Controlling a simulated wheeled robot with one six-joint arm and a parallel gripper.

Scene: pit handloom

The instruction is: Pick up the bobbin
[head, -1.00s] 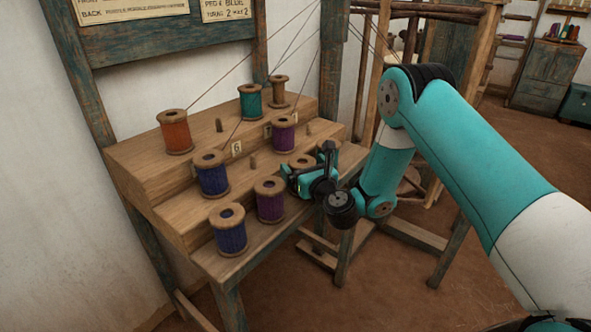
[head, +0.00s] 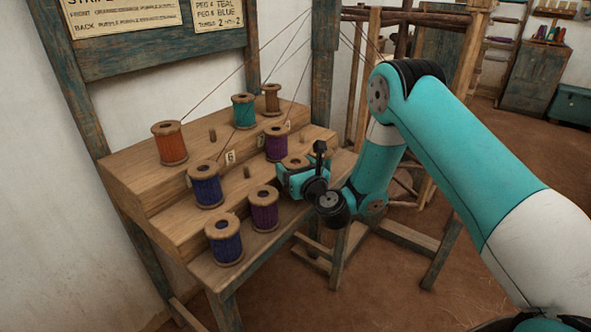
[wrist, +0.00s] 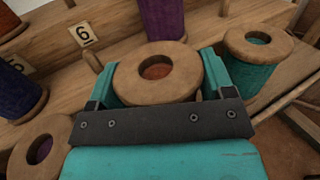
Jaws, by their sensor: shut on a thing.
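My gripper (wrist: 158,84) is shut on a wooden bobbin (wrist: 136,79), with one teal finger on each side of its round top. Orange-brown shows in the bobbin's centre hole; its wound body is hidden below the top and by the gripper. In the head view, my gripper (head: 297,178) is at the right end of the stepped wooden rack (head: 165,205), and part of the held bobbin's top (head: 294,161) shows behind it. I cannot tell whether the bobbin is clear of the rack.
A teal bobbin (wrist: 255,78) stands close to the right finger. A purple bobbin (wrist: 163,18) stands just beyond the held one. Blue (head: 207,188), purple (head: 263,212), orange (head: 170,147) and other bobbins stand on the rack's steps. Threads run upward. Open floor lies right.

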